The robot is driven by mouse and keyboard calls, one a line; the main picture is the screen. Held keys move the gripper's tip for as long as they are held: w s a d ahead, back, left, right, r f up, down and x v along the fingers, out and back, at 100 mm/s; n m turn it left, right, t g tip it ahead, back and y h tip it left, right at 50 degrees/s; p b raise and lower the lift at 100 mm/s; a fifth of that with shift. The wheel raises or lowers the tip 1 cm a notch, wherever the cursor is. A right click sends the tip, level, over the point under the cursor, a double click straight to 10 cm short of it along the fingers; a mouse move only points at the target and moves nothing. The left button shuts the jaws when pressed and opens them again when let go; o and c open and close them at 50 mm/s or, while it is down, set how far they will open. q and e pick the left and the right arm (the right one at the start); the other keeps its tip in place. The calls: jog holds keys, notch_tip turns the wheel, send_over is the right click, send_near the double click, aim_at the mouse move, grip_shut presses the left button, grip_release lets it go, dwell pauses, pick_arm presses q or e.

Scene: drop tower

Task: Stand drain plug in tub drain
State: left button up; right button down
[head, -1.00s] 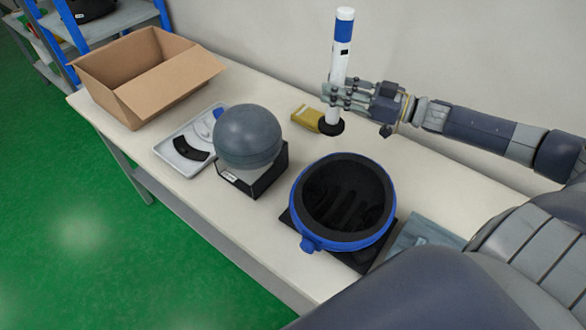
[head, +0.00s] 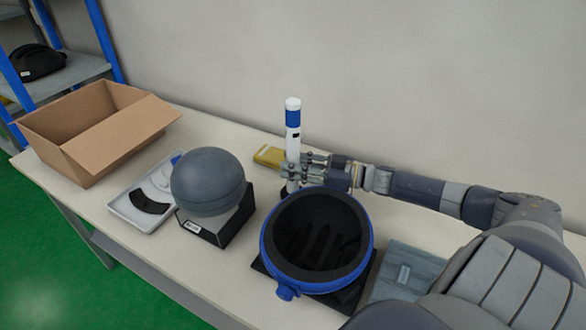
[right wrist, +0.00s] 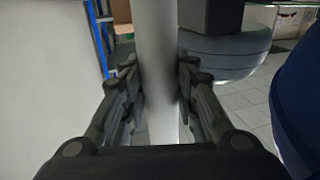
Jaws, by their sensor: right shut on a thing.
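A tall white tube with a blue band (head: 293,145) stands upright in my right gripper (head: 300,172), which is shut around its lower half. In the right wrist view the white tube (right wrist: 157,50) runs between the two fingers (right wrist: 157,88). The tube's black foot (head: 286,192) is partly hidden behind the fingers and the bowl rim. A round tub-like bowl with a blue rim (head: 268,262) and dark ribbed inside is just in front of the gripper. I cannot make out a drain or whether the foot touches the table. My left gripper is not in view.
A grey ball (head: 208,182) sits on a black stand, left of the bowl. A pale tray (head: 125,208) and an open cardboard box (head: 75,160) are farther left. A grey-blue flat item (head: 405,270) lies right of the bowl.

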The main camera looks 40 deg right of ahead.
jog(key=shift+f, duration=0.4)
jog(key=shift+f, duration=0.15)
jog(key=c, duration=1.2)
grip_release()
jog(key=shift+c, duration=0.2)
